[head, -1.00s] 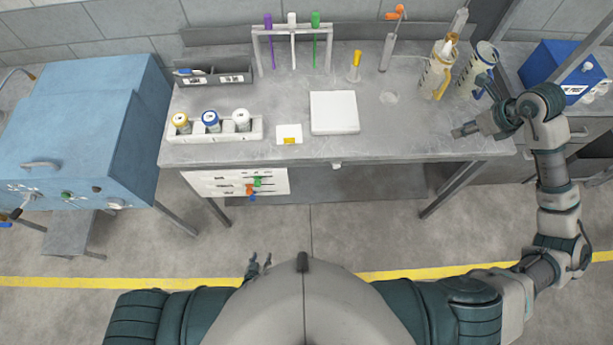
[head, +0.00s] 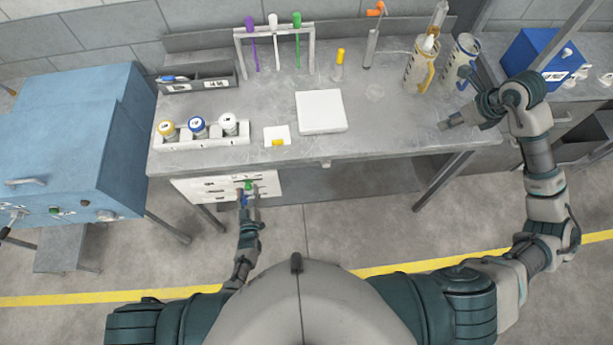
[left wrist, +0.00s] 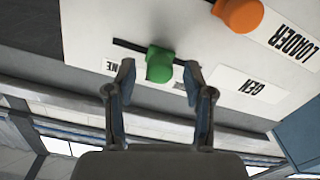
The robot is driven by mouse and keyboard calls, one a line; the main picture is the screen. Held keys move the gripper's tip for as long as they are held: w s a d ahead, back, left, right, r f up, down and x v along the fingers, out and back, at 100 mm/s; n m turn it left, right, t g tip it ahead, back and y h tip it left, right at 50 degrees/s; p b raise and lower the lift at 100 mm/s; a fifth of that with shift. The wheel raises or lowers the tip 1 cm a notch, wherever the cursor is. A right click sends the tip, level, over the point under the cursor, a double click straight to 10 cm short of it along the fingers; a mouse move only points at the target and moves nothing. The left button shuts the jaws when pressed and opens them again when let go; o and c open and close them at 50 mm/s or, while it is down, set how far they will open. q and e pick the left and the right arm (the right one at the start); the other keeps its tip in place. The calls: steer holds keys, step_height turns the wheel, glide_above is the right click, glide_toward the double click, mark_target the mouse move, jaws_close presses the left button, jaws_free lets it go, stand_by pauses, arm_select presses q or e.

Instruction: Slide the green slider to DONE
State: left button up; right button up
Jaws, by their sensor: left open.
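The green slider (left wrist: 160,65) sits in a dark slot on a white panel (left wrist: 90,20) in the left wrist view. A label ending in "NE" (left wrist: 115,67), partly hidden, is left of the knob, and a "GEN" label (left wrist: 250,91) is to the right. My left gripper (left wrist: 158,76) is open, one fingertip on each side of the green knob; contact cannot be told. In the head view, the green slider (head: 248,185) shows at the tip of my left gripper (head: 247,193). My right gripper (head: 456,98) is open over the right of the bench, near a mug.
An orange slider (left wrist: 238,14) with a "LOADER" label (left wrist: 290,43) is close by on the panel. The panel hangs below the front edge of the grey bench (head: 390,135). A blue cabinet (head: 70,130) stands to the left. The floor before the bench is clear.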

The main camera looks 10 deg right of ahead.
mark_target(262, 179)
arm_select(q)
steer(key=shift+w, duration=1)
jaws_close()
steer(key=shift+d, duration=2.6)
jaws_free()
steer(key=s, duration=1.2)
steer(key=shift+d, duration=0.15)
